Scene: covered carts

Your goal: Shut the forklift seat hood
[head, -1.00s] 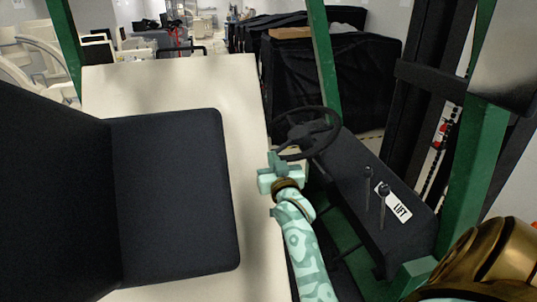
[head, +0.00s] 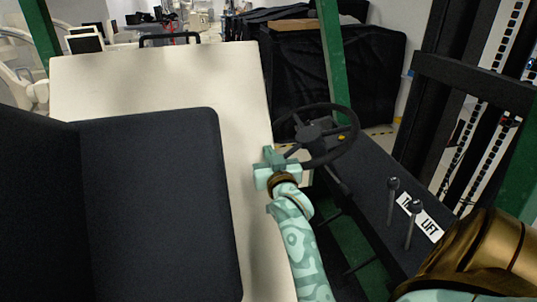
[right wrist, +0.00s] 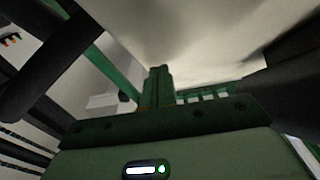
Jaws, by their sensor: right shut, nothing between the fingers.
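The seat hood (head: 150,75) is a broad cream panel with a black seat cushion (head: 160,200) and a dark backrest (head: 35,200) on it, filling the left of the head view. My right gripper (head: 272,158) is shut and empty at the hood's right edge, overlapping it in the picture. In the right wrist view, the shut fingers (right wrist: 158,88) point toward a pale surface (right wrist: 200,40), which looks like the hood close above. I cannot tell whether they touch. The hood's lower edge and hinge are hidden. My left gripper is out of view.
A black steering wheel (head: 317,136) stands just right of my right gripper. A dark console with levers (head: 410,222) and a LIFT label (head: 429,226) lies to its right. Green posts (head: 333,55) frame the cab. A black-covered cart (head: 340,90) stands behind.

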